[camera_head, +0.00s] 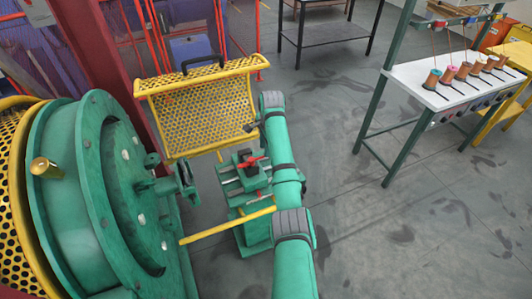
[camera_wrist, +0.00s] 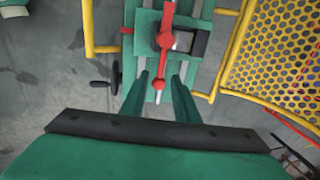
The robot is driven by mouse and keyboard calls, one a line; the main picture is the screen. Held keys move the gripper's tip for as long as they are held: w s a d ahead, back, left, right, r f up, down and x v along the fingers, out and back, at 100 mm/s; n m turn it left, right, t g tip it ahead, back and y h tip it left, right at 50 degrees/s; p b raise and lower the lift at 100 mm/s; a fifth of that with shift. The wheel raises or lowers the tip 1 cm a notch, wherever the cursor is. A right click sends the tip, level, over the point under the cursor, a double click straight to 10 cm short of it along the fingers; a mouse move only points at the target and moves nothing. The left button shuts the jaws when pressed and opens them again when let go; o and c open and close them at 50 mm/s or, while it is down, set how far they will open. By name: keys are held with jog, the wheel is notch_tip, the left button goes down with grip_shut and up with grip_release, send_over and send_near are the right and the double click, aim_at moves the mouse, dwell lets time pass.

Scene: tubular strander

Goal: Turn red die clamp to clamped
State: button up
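The red die clamp (camera_head: 252,161) sits on top of a green machine stand (camera_head: 256,232) beside the large green drum. In the wrist view the clamp (camera_wrist: 165,38) is a red lever with a round hub, running up and down the picture, with a red knob at its lower end. My gripper (camera_wrist: 160,84) shows as two dark green fingers, apart and pointing toward the clamp. The knob appears between the fingertips; I cannot tell whether they touch it. In the head view my gripper cannot be made out clearly.
A yellow perforated guard (camera_head: 200,105) with a black handle stands close behind the clamp. A yellow bar (camera_head: 228,225) sticks out before the stand. The green drum (camera_head: 120,190) is on the left. A bobbin rack (camera_head: 440,80) stands right; floor lies clear between.

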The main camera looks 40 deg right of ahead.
jog(key=shift+w+d+f, duration=0.15)
jog(key=shift+w+f, duration=0.05)
jog(key=shift+f, duration=0.9)
jog(key=shift+w+d+f, duration=0.1)
jog(key=shift+w+f, duration=0.1)
jog(key=shift+f, duration=0.85)
jog(key=shift+w+a, duration=0.1)
grip_shut()
